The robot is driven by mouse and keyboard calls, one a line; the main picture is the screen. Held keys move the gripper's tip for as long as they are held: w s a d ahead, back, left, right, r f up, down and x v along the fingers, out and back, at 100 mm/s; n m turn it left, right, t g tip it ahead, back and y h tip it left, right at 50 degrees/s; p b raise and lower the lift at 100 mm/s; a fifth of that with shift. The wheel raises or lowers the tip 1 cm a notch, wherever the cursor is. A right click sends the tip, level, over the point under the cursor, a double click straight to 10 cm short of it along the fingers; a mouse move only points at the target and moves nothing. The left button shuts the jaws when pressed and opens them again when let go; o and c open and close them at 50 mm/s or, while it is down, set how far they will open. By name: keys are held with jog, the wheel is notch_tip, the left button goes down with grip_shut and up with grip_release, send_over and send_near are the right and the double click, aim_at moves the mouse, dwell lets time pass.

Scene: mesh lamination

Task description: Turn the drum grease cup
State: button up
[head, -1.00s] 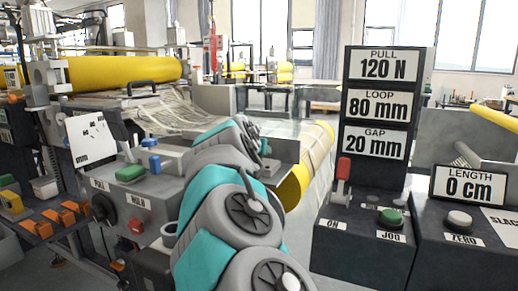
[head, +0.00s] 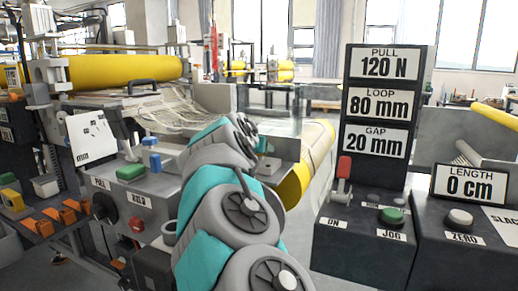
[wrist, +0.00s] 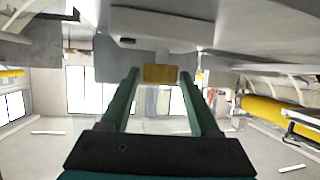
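A small brass-yellow block (wrist: 160,73), which looks like the grease cup, sits under a grey housing (wrist: 155,28) in the wrist view. My gripper (wrist: 159,74) has its two green fingers apart, one on each side of the block. A narrow gap shows on both sides, so the fingers do not appear to press on it. I cannot tell how deep the block is between the fingertips. In the head view my arm hides most of the gripper and the cup. The yellow drum (head: 296,186) shows just right of my arm.
A control box with a red-handled switch (head: 343,168) and green JOG button (head: 391,216) stands right of my arm. A panel with green (head: 131,172) and blue (head: 155,163) buttons is at left. White mesh (head: 160,110) lies on the table behind.

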jog(key=b+v, duration=0.1)
jog(key=v, duration=0.6)
jog(key=shift+s+a+r+b, duration=0.1)
jog(key=shift+s+r+b, duration=0.1)
jog(key=shift+s+b, duration=0.15)
